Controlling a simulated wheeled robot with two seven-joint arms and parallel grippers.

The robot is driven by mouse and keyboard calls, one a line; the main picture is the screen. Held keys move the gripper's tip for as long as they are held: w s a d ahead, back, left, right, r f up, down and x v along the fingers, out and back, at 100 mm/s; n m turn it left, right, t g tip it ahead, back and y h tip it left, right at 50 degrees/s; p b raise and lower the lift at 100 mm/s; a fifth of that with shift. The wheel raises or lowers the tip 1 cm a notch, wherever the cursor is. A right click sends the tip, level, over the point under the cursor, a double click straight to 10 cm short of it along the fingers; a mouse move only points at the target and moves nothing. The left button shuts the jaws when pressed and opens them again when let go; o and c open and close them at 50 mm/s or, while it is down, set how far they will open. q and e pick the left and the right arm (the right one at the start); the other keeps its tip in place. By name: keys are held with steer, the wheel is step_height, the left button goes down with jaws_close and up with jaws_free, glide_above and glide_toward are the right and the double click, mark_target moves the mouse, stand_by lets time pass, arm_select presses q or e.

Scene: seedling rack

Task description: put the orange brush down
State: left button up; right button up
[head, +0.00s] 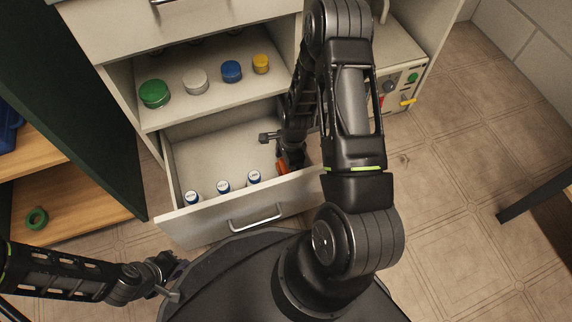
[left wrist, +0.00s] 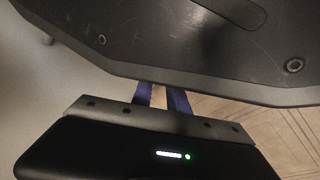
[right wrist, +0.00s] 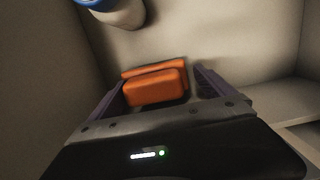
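The orange brush (head: 281,168) is inside the open drawer (head: 215,150), near its right end, partly hidden by my right arm. In the right wrist view the orange brush (right wrist: 156,88) lies between the spread fingers of my right gripper (right wrist: 162,88). A gap shows between the brush and the right-hand finger, so the gripper looks open around it. The brush's underside is hidden, and I cannot tell whether it fully rests on the drawer floor. My left gripper (head: 172,281) is empty beside my base, with a narrow gap between its fingers (left wrist: 160,96); their tips are hidden.
Several blue-and-white vials (head: 223,187) stand along the drawer's front. Green, white, blue and yellow lidded jars (head: 155,93) stand on the shelf above. A control panel (head: 400,85) is at the right. A green ring (head: 37,218) lies on the wooden shelf at the left.

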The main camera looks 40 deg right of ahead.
step_height(320, 180, up, 12)
steer(key=d+p, duration=0.1)
steer(key=p, duration=0.5)
steer(key=shift+s+d, duration=0.2)
steer(key=shift+s, duration=0.05)
steer(key=shift+r, duration=0.15)
stand_by(0.5)
